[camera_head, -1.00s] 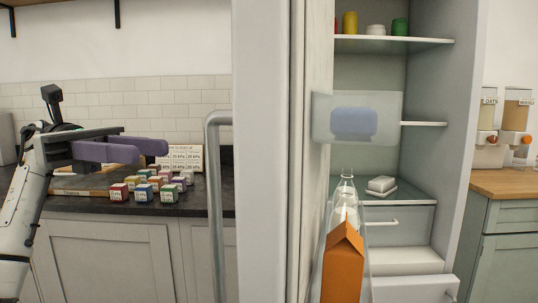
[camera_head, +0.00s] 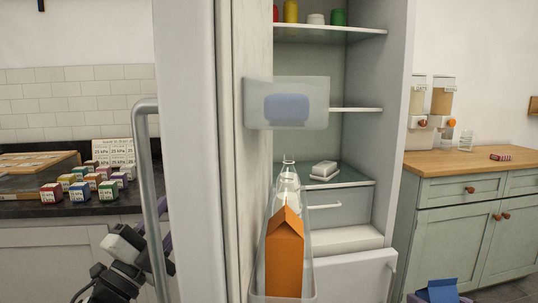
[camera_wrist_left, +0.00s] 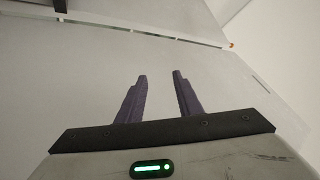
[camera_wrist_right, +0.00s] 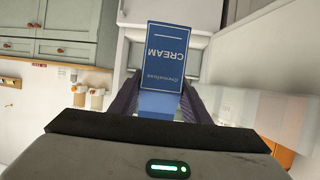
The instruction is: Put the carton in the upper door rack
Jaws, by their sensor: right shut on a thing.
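A blue carton marked "CREAM" (camera_wrist_right: 163,58) is between the fingers of my right gripper (camera_wrist_right: 158,104), which is shut on it. In the head view the carton's top (camera_head: 442,291) shows at the bottom right edge, low and well to the right of the fridge door. The upper door rack (camera_head: 318,102) is a translucent bin on the open fridge door. A rounded blue item (camera_head: 287,108) sits in its middle. My left gripper (camera_wrist_left: 160,76) is open and empty; in the head view it is partly hidden behind the door handle.
The lower door rack (camera_head: 272,299) holds an orange carton (camera_head: 285,255) and a clear bottle (camera_head: 288,185). The door handle (camera_head: 148,190) stands close to my left arm. Fridge shelves (camera_head: 335,33) and a drawer (camera_head: 340,208) lie behind the racks. A wooden counter (camera_head: 430,163) is at the right.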

